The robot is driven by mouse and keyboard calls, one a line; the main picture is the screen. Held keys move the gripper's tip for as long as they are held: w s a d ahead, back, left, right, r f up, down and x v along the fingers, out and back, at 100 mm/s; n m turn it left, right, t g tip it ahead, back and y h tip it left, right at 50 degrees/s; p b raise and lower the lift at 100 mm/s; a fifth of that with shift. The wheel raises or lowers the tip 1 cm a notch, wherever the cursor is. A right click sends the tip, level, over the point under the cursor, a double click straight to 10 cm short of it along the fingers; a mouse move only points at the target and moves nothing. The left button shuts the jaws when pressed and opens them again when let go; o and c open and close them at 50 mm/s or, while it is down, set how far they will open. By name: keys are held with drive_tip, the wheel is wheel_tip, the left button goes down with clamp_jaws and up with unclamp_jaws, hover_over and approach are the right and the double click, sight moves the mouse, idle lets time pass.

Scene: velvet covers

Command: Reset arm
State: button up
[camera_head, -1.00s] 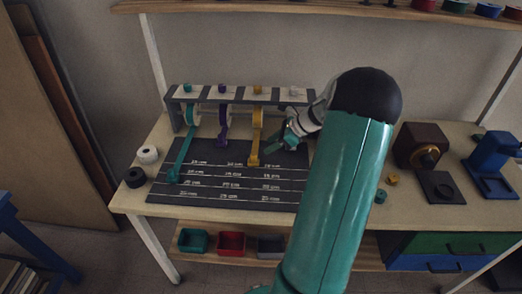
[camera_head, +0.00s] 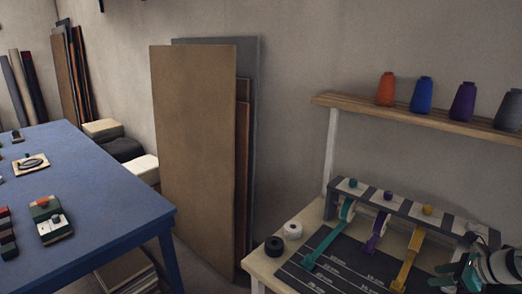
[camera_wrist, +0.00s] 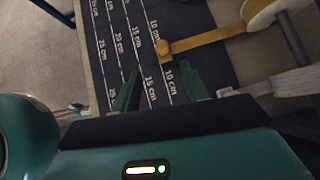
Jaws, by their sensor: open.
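My gripper (camera_wrist: 160,88) is open and empty in the wrist view, its two green fingers apart over the dark measuring mat (camera_wrist: 112,35). The mat has white lines and centimetre marks. A yellow ribbon (camera_wrist: 205,40) with a block at its end lies just beyond the fingers. A white ribbon (camera_wrist: 290,82) lies to the right. In the head view my gripper (camera_head: 455,272) is at the lower right, partly cut off, beside the yellow ribbon (camera_head: 407,262). Teal (camera_head: 325,246) and purple (camera_head: 377,236) ribbons hang from the rack (camera_head: 400,207).
A black roll (camera_head: 274,246) and a white roll (camera_head: 292,230) stand at the bench's left edge. A shelf (camera_head: 420,120) with several thread cones is above. A blue table (camera_head: 100,215) is at left, with leaning boards (camera_head: 195,150) between. Floor between table and bench is narrow.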

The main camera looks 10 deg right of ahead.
drive_tip(key=w+a+r+n+g+h, duration=0.1)
drive_tip(key=a+r+n, duration=0.35)
drive_tip(key=a, duration=0.35)
drive_tip(key=w+a+r+n+g, duration=0.1)
drive_tip(key=a+r+n+g, duration=0.15)
drive_tip(key=a+n, duration=0.45)
drive_tip(key=w+a+r+n+g+h, duration=0.15)
drive_tip(key=a+r, duration=0.25)
drive_tip(key=a, duration=0.6)
drive_tip(key=s+a+r+n+t+h, duration=0.2)
drive_tip(key=s+a+r+n+t, duration=0.1)
drive_tip(key=s+a+n, duration=1)
drive_tip(key=a+r+n, duration=0.1)
drive_tip(key=a+n, duration=0.2)
drive_tip(key=a, duration=0.1)
drive_tip(key=shift+s+a+n, duration=0.3)
drive_tip(key=shift+s+a, duration=0.05)
drive_tip(key=shift+s, duration=0.05)
